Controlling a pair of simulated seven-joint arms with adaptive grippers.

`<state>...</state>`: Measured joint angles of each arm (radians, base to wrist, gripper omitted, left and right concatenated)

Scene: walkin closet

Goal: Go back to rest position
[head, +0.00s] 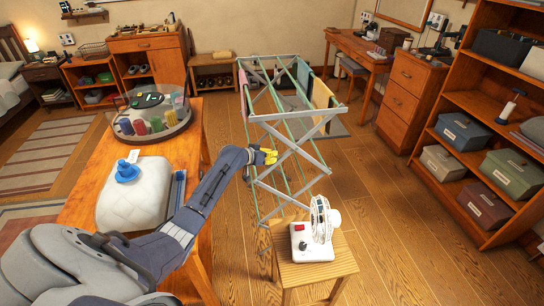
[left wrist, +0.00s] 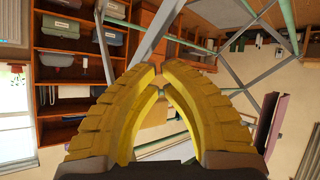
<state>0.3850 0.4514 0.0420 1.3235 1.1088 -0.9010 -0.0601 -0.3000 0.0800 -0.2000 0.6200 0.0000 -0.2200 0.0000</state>
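My left arm reaches out from the lower left in the head view. Its yellow left gripper (head: 266,156) is at the near left side of the metal drying rack (head: 290,118); I cannot tell whether it touches the rack. In the left wrist view the two yellow fingers (left wrist: 161,76) curve together and meet at the tips, with nothing seen between them. Rack bars (left wrist: 250,88) show behind and beside the fingers. My right gripper is not in view.
A wooden table (head: 82,192) on the left holds a domed case (head: 150,110), a white cushion-like item (head: 135,195) and a blue object (head: 127,172). Shelves (head: 470,100) stand at right. Floor between rack and shelves is clear.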

